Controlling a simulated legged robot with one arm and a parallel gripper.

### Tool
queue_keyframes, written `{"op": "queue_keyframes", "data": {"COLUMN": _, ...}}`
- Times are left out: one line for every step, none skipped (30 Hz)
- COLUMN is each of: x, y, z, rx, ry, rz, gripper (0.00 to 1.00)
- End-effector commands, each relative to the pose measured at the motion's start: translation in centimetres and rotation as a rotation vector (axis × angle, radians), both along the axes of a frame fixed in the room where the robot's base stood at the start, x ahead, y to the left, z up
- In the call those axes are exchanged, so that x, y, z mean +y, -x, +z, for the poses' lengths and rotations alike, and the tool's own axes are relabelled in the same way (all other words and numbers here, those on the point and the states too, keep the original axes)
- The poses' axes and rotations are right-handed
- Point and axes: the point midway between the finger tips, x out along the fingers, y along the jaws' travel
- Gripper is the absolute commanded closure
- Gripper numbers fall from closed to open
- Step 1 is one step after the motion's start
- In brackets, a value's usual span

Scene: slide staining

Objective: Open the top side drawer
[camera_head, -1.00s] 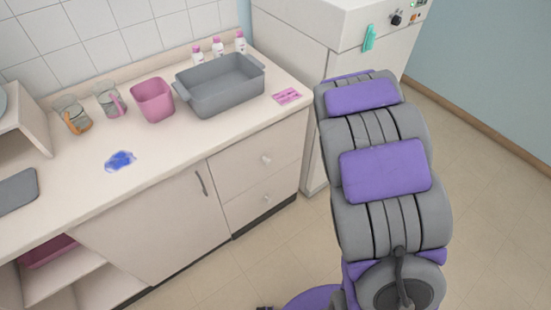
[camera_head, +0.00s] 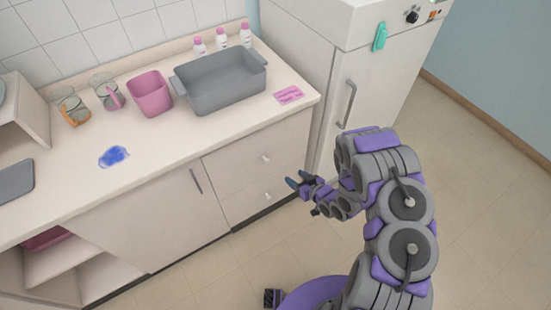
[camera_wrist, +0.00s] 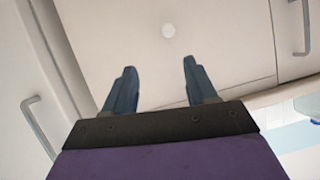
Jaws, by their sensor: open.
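The top side drawer (camera_head: 240,162) is shut, a pale front with a small round white knob (camera_head: 266,158) below the counter's right part. A second shut drawer (camera_head: 245,199) with a similar knob lies under it. My gripper (camera_head: 298,184) is open and empty, to the right of the drawer fronts and apart from the knobs. In the wrist view the two blue-grey fingers (camera_wrist: 160,75) are spread towards a pale front with a white knob (camera_wrist: 168,30). The knob lies beyond the fingertips. This view looks turned over, and the knob appears to be the top drawer's.
A cabinet door (camera_head: 150,230) with a bar handle is left of the drawers. A tall white cabinet (camera_head: 370,95) with a handle stands at right. The counter (camera_head: 150,190) holds a grey basin (camera_head: 222,85), a pink bin (camera_head: 150,93), bottles and glass jars. Open floor lies in front.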

Motion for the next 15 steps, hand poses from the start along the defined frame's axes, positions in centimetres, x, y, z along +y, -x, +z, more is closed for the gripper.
{"op": "queue_keyframes", "data": {"x": 0.5, "y": 0.4, "z": -0.2, "rx": -0.002, "ry": -0.022, "rz": 0.005, "gripper": 0.43}}
{"op": "queue_keyframes", "data": {"x": 0.8, "y": 0.5, "z": -0.2, "rx": -0.005, "ry": -0.031, "rz": 0.007, "gripper": 0.43}}
{"op": "queue_keyframes", "data": {"x": 1.1, "y": 0.5, "z": -0.3, "rx": -0.008, "ry": -0.038, "rz": 0.01, "gripper": 0.43}}
{"op": "queue_keyframes", "data": {"x": 1.3, "y": 0.5, "z": -0.3, "rx": -0.01, "ry": -0.042, "rz": 0.011, "gripper": 0.43}}
{"op": "queue_keyframes", "data": {"x": 1.5, "y": 0.5, "z": -0.4, "rx": -0.011, "ry": -0.044, "rz": 0.012, "gripper": 0.43}}
{"op": "queue_keyframes", "data": {"x": 1.7, "y": 0.3, "z": -0.5, "rx": -0.012, "ry": -0.046, "rz": 0.012, "gripper": 0.43}}
{"op": "queue_keyframes", "data": {"x": 1.9, "y": 0.1, "z": -0.5, "rx": -0.013, "ry": -0.046, "rz": 0.014, "gripper": 0.43}}
{"op": "queue_keyframes", "data": {"x": 2.1, "y": -0.1, "z": -0.7, "rx": -0.013, "ry": -0.046, "rz": 0.014, "gripper": 0.43}}
{"op": "queue_keyframes", "data": {"x": 2.4, "y": -0.5, "z": -0.9, "rx": -0.014, "ry": -0.046, "rz": 0.014, "gripper": 0.43}}
{"op": "queue_keyframes", "data": {"x": 2.6, "y": -0.8, "z": -1.0, "rx": -0.014, "ry": -0.047, "rz": 0.014, "gripper": 0.43}}
{"op": "queue_keyframes", "data": {"x": 2.9, "y": -1.2, "z": -1.2, "rx": -0.016, "ry": -0.047, "rz": 0.015, "gripper": 0.43}}
{"op": "queue_keyframes", "data": {"x": 3.3, "y": -1.7, "z": -1.5, "rx": -0.016, "ry": -0.048, "rz": 0.015, "gripper": 0.43}}
{"op": "queue_keyframes", "data": {"x": 3.6, "y": -2.1, "z": -1.7, "rx": -0.016, "ry": -0.048, "rz": 0.016, "gripper": 0.43}}
{"op": "queue_keyframes", "data": {"x": 3.9, "y": -2.5, "z": -2.0, "rx": -0.015, "ry": -0.048, "rz": 0.016, "gripper": 0.43}}
{"op": "queue_keyframes", "data": {"x": 4.3, "y": -3.1, "z": -2.3, "rx": -0.014, "ry": -0.048, "rz": 0.015, "gripper": 0.43}}
